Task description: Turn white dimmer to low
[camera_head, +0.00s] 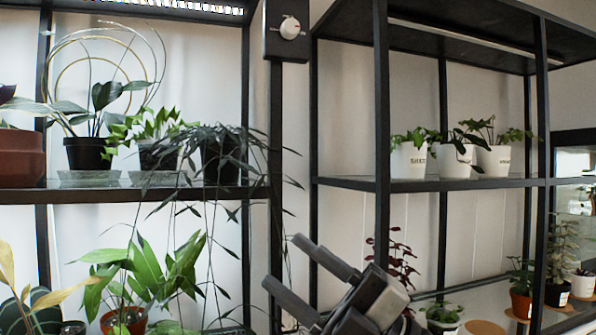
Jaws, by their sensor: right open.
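The white dimmer (290,28) is a round knob on a black box fixed at the top of a dark shelf post, near the top middle of the head view. The marks around it are too small to read. My right gripper (283,262) is at the bottom middle, well below the dimmer and apart from it. Its two dark fingers are spread, point up and to the left, and hold nothing. My left gripper is not in view.
A trailing plant (221,155) on the left shelf (110,195) hangs leaves close to the gripper's left. The right rack's front post (381,120) and a dark red plant (392,255) are to its right. Bare wall shows between the racks.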

